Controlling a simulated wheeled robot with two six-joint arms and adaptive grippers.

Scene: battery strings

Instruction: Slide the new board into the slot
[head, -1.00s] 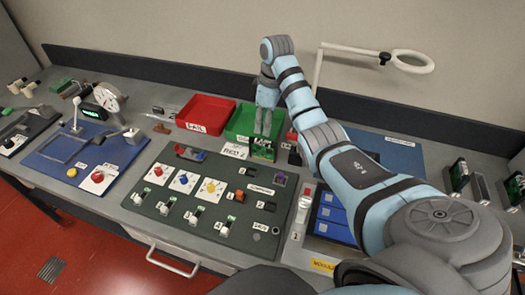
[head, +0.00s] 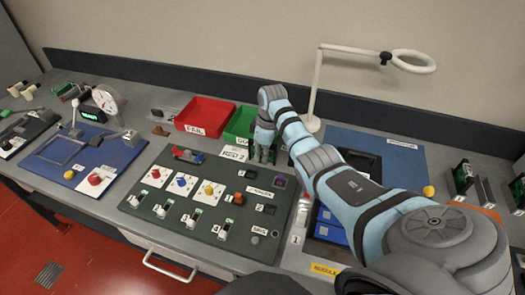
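Green-faced boards stand upright at the far right, one (head: 462,172) by a dark holder and another (head: 519,166) cut by the picture edge. I cannot tell which is the new board or which slot is meant. My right gripper (head: 264,157) points down in front of the green tray, just beyond the back edge of the dark green panel (head: 150,208). Its fingers are small and dark, and I cannot make out whether they are apart or hold anything. My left gripper is not in view.
A red tray (head: 206,115) and a green tray (head: 238,122) stand at the back. A lamp (head: 311,122) rises behind my arm. A blue panel (head: 395,149) is partly hidden by it.

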